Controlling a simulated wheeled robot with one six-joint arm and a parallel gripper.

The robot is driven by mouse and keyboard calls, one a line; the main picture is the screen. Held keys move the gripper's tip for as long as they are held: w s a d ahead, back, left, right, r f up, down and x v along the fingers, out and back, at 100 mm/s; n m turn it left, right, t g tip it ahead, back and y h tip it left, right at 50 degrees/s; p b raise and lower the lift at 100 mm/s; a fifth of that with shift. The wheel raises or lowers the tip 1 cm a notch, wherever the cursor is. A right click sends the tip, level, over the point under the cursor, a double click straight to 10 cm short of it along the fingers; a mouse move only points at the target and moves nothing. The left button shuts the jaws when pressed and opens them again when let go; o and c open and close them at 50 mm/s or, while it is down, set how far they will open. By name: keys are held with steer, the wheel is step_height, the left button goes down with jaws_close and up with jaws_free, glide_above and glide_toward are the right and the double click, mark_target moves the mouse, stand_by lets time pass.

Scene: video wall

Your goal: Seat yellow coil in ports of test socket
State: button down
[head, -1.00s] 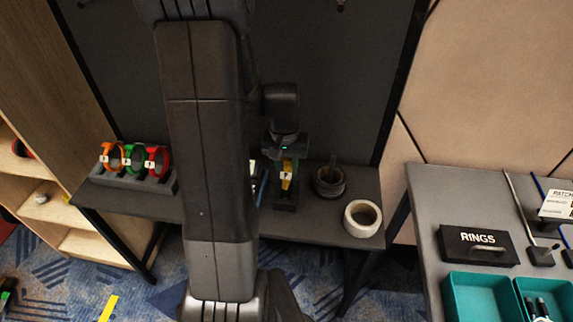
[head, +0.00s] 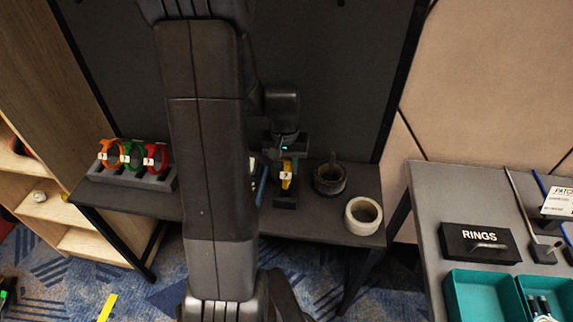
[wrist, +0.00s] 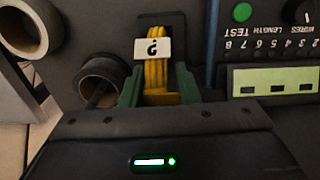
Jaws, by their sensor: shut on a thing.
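The yellow coil (head: 287,181) bears a white tag with a question mark. It also shows in the wrist view (wrist: 157,78), upright between the green fingers. My gripper (head: 288,168) is shut on it, pointing down, and its fingers also show in the wrist view (wrist: 158,88). A small black stand (head: 285,201) is directly below the coil. I cannot tell whether the coil touches it. In the wrist view a dark tester (wrist: 275,45) marked TEST, with a green button and a pale slotted panel (wrist: 277,80), is right of the coil. My arm mostly hides it in the head view.
A dark round pot (head: 329,180) and a white ring-shaped roll (head: 363,216) stand just right of the coil. A rack (head: 132,178) with orange, green and red coils is at the shelf's left. Another table with a RINGS box (head: 479,243) and teal bins (head: 485,297) is at right.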

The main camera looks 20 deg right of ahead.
steer(key=shift+f, duration=0.1)
stand_by(0.3)
steer(key=shift+f+b, duration=0.35)
steer(key=shift+b, duration=0.05)
steer(key=c, duration=1)
jaws_free()
steer(key=shift+r, duration=0.1)
steer(key=r, duration=1.3)
steer(key=shift+w+a+r+p, duration=0.1)
steer(key=shift+a+r+p, duration=0.15)
steer(key=shift+r+p, duration=0.1)
steer(key=shift+f, duration=0.1)
